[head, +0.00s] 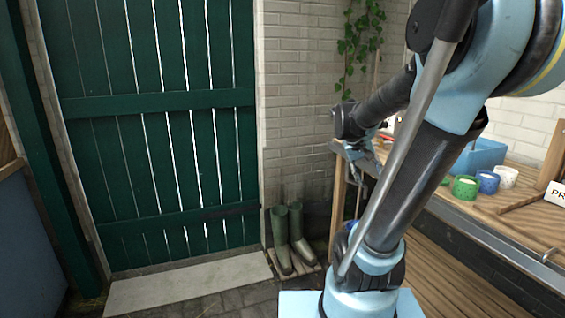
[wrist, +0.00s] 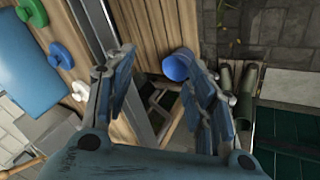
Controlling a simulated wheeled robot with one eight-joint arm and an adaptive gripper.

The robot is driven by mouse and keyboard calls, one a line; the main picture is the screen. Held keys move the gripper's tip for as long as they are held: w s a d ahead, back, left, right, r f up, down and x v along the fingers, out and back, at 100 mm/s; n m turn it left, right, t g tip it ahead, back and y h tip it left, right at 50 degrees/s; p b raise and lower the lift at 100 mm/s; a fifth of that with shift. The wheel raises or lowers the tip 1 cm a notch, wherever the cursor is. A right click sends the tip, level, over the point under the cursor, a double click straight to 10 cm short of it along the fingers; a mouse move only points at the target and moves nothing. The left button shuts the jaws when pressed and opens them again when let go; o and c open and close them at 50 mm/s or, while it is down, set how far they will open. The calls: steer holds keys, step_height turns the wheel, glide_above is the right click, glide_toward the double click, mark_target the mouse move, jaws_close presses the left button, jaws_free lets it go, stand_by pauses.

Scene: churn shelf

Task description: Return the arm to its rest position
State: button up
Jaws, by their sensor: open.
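My arm reaches from the right side of the head view toward the workbench. My gripper (head: 364,178) points downward near the left end of the workbench (head: 475,215). In the wrist view my gripper (wrist: 162,62) has its two fingers spread wide apart, with nothing held between them. A blue round object (wrist: 177,66) shows between the fingers, beyond the bench edge; I cannot tell how far below it is. My arm hides part of the bench in the head view.
Green boots (head: 281,238) stand by the brick wall. A closed green door (head: 160,130) fills the left. Paved floor lies before it.

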steer(key=s+a+f+y, duration=0.2)
steer(key=s+a+f, duration=0.3)
steer(key=s, duration=0.3)
steer(key=s+a+f+n+y, duration=0.1)
steer(key=s+a+f+y, duration=0.2)
steer(key=s, duration=0.6)
step_height(320, 180, down, 4)
steer(key=shift+s+a+r+g, duration=0.15)
steer(key=shift+a+g, duration=0.15)
steer(key=shift+a, duration=0.9)
steer(key=shift+w+f, duration=0.2)
steer(key=shift+w, duration=0.2)
